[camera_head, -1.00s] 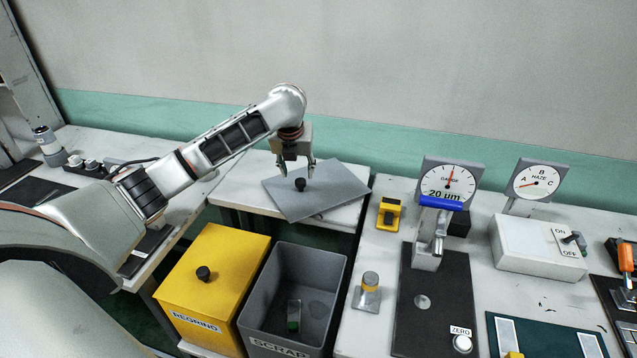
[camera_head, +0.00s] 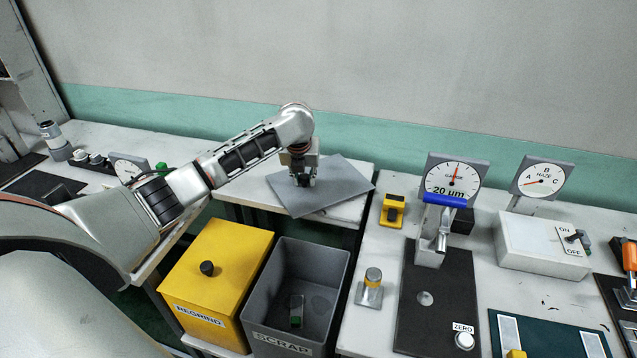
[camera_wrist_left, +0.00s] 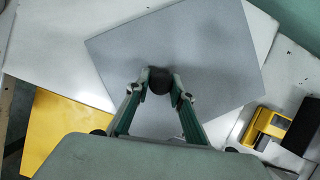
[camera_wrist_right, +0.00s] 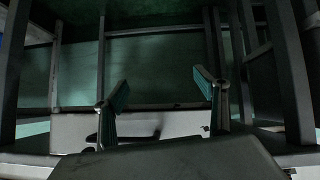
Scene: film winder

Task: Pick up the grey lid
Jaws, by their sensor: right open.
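The grey lid (camera_head: 336,187) is a flat square plate lying on the white table behind the bins; it fills the middle of the left wrist view (camera_wrist_left: 215,50). Its black knob (camera_wrist_left: 160,80) sits between the fingertips of my left gripper (camera_head: 302,182). In the left wrist view, the fingers of this gripper (camera_wrist_left: 164,84) have come together against both sides of the knob. The lid still looks flat on the table. My right gripper (camera_wrist_right: 160,88) is open and empty in the right wrist view, away from the lid; the head view does not show it.
A yellow REGRIND bin with a closed lid (camera_head: 232,255) and an open grey SCRAP bin (camera_head: 335,262) stand in front of the lid. A yellow block (camera_head: 393,212) and gauge (camera_head: 455,178) stand on the right table. The wall is behind.

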